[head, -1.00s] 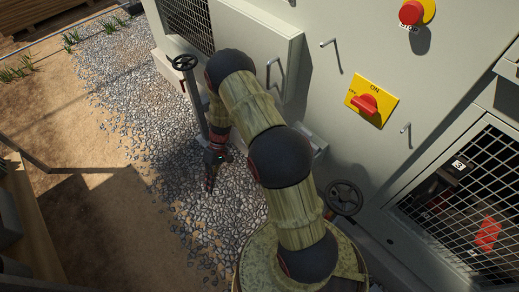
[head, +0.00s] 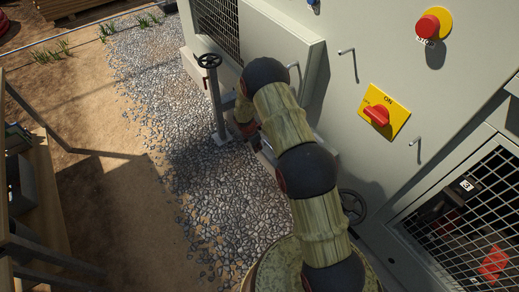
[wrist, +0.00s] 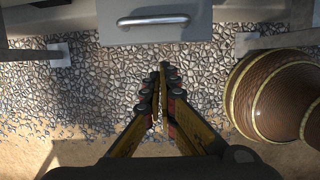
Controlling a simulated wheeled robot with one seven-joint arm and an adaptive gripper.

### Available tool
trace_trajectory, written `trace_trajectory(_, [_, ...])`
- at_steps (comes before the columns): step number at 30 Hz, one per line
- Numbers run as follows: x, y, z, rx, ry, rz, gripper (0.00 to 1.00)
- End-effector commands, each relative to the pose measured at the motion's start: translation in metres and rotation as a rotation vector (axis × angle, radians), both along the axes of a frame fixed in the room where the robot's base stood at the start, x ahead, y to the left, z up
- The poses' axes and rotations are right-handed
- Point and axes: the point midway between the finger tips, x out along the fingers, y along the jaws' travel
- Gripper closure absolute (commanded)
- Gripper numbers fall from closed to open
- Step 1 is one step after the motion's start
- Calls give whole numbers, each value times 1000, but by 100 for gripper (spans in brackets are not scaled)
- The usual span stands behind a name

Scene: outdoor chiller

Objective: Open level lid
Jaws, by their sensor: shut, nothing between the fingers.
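A grey panel (wrist: 120,34) with a horizontal silver bar handle (wrist: 152,20) is at the top of the wrist view; it may be the level lid, but no label shows. My gripper (wrist: 161,70) is shut and empty. Its fingertips point toward the panel and appear below its lower edge in the picture, with gravel behind them; I see no contact. In the head view my arm hides the fingers and most of the area around them, near the low part of the grey cabinet (head: 355,130).
A handwheel on a post (head: 210,62) stands left of my arm. Another handwheel (head: 352,206) is low on the right. A yellow plate with a red switch (head: 382,112), a red button (head: 428,26) and a mesh grille (head: 465,225) are on the right. Gravel (head: 165,95) lies open left.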

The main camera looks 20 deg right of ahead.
Motion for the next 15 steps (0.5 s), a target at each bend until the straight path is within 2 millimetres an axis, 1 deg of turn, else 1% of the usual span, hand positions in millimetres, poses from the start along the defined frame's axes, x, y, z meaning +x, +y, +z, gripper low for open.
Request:
trace_trajectory(1, [0,-3,-13,1,3,-2,100])
trace_trajectory(12, [4,-22,-85,5,4,-3,100])
trace_trajectory(14, [4,-24,-94,4,4,-3,100])
trace_trajectory(15, [8,-32,-82,5,-3,-5,100])
